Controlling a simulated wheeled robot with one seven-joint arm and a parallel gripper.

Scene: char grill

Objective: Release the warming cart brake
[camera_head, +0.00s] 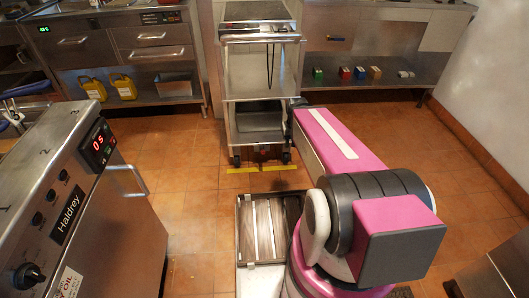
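The warming cart (245,72) is a tall metal cart with open shelves at the back centre. It stands upright on small dark casters behind yellow floor marks (240,170). A dark cord or strap hangs in front of its upper shelf. I cannot make out the brake; the casters are small and dark. My pink and black arm fills the lower right, and its upper link reaches up close to the cart's lower right side in the picture. My gripper is not in view, so I cannot tell whether it touches anything.
A steel fryer-like unit (120,240) marked Haldrey, with a red display, stands at left. Steel counters line the back, with yellow jugs (124,88) at left and small coloured boxes (345,72) at right. Tiled floor (190,190) is clear left of the cart.

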